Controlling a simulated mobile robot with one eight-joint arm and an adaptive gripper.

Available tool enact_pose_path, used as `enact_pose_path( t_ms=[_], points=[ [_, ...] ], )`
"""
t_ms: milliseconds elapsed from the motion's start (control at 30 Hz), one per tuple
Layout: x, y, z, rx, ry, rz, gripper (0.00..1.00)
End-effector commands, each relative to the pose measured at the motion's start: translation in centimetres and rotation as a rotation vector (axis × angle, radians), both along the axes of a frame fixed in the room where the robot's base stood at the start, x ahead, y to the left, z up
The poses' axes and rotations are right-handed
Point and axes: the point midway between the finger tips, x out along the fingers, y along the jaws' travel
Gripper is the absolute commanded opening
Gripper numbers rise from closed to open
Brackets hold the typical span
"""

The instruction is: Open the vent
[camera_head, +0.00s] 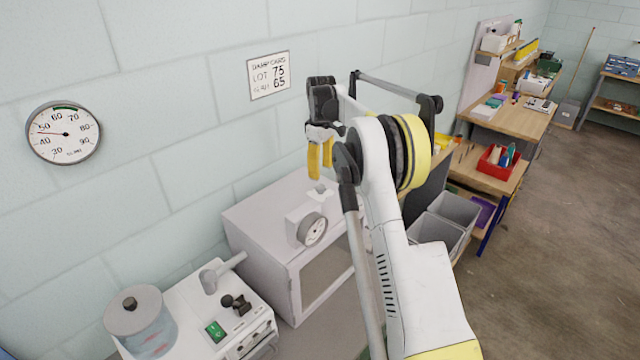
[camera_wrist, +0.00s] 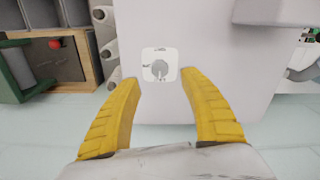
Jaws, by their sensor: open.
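A small grey round knob (camera_wrist: 160,70) sits on a white square plate with tiny printed labels, on the top of a pale grey cabinet. It is likely the vent control; the labels are too small to read and I cannot tell its setting. In the head view the cabinet (camera_head: 265,215) stands against the wall, and a small pale fitting (camera_head: 318,189) shows on its top. My gripper (camera_head: 320,160) points down above that fitting. In the wrist view my gripper (camera_wrist: 159,82) is open and empty, with one yellow finger on each side of the knob, apart from it.
A dial housing (camera_head: 313,229) sticks out at the cabinet's front top edge. A white machine (camera_head: 190,305) with a green switch and a jar (camera_head: 140,320) stands at the lower left. Grey bins (camera_head: 437,230) and a workbench lie to the right. A round gauge (camera_head: 63,132) hangs on the wall.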

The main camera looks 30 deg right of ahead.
Motion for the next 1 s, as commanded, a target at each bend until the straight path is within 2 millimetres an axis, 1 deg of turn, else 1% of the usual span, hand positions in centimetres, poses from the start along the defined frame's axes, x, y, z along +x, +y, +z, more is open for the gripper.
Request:
enact_pose_path(
  t_ms=[33, 100, 200, 300, 400, 500, 733, 767, 800, 867, 900, 1000],
  points=[
    [0.0, 0.0, -1.1, 0.000, 0.000, 0.000, 0.51],
    [0.0, 0.0, -2.5, 0.000, 0.000, 0.000, 0.51],
    [0.0, 0.0, -4.3, 0.000, 0.000, 0.000, 0.51],
    [0.0, 0.0, -5.6, -0.001, -0.001, 0.000, 0.51],
    [0.0, 0.0, -6.4, 0.000, -0.001, 0.000, 0.51],
    [0.0, 0.0, -6.7, 0.000, -0.001, 0.000, 0.51],
    [0.0, 0.0, -6.8, 0.000, -0.001, -0.001, 0.51],
    [0.0, 0.0, -6.7, 0.000, -0.001, -0.001, 0.43],
    [0.0, 0.0, -6.7, 0.000, -0.001, -0.001, 0.31],
    [0.0, 0.0, -6.7, 0.000, -0.001, -0.001, 0.13],
    [0.0, 0.0, -6.7, 0.000, -0.001, -0.001, 0.00],
    [0.0, 0.0, -6.7, 0.000, -0.001, -0.001, 0.00]
  ],
)
